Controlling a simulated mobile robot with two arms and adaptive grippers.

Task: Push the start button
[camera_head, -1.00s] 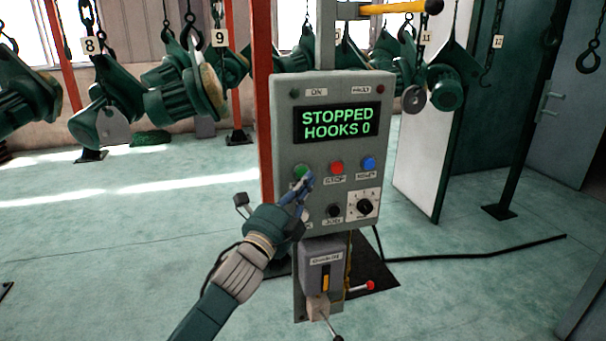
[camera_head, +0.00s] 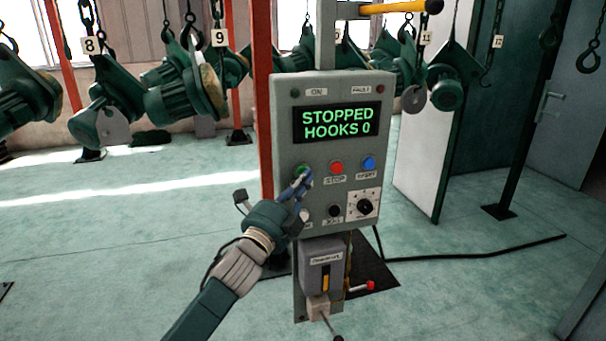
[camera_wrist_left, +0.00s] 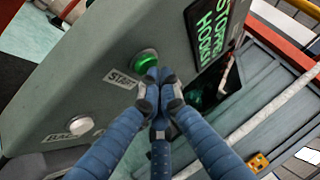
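The start button is a round green button (camera_head: 301,169) on the left of the grey control panel's front. In the left wrist view, the green button (camera_wrist_left: 146,62) shows bright beside a label (camera_wrist_left: 121,79) reading START. My left gripper (camera_head: 305,176) comes in from lower left, with its blue fingers drawn together and nothing seen between them. In the left wrist view, the fingertips (camera_wrist_left: 160,78) overlap the button's lower right edge; I cannot tell whether they touch it. The panel display (camera_head: 338,122) reads STOPPED, HOOKS 0. My right gripper is not in view.
A red button (camera_head: 337,167), a blue button (camera_head: 369,163), a black button (camera_head: 334,211) and a rotary knob (camera_head: 365,206) sit close by. A grey box (camera_head: 322,267) is below. Green hoist parts (camera_head: 180,92) hang behind.

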